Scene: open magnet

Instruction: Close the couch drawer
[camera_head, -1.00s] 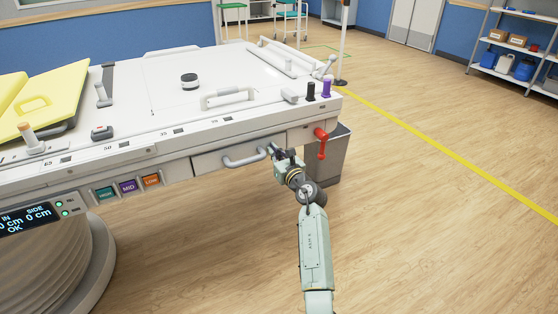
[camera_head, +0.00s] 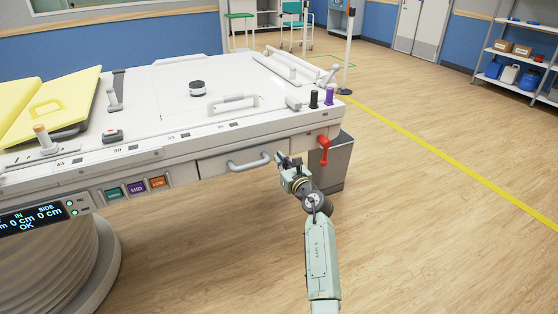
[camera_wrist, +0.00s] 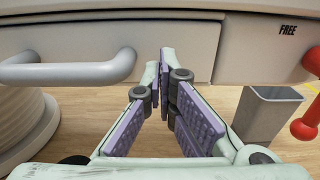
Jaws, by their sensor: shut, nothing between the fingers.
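The couch drawer (camera_head: 215,168) is a white front panel in the side of the couch (camera_head: 165,95), with a grey bar handle (camera_head: 248,163). Its front looks about flush with the couch side; a small gap is hard to judge. My gripper (camera_head: 279,156) is at the drawer's right end, just right of the handle. In the wrist view, my gripper (camera_wrist: 164,62) has its fingertips together and empty, in front of the drawer panel (camera_wrist: 190,45). The handle (camera_wrist: 70,73) is to their left, apart from them. Whether the tips touch the panel is unclear.
A red lever (camera_head: 324,148) hangs right of the drawer, before a grey bin (camera_head: 335,165). It also shows in the wrist view (camera_wrist: 307,128). The couch pedestal (camera_head: 60,260) stands at lower left. Floor to the right is open. Shelves (camera_head: 520,60) stand far right.

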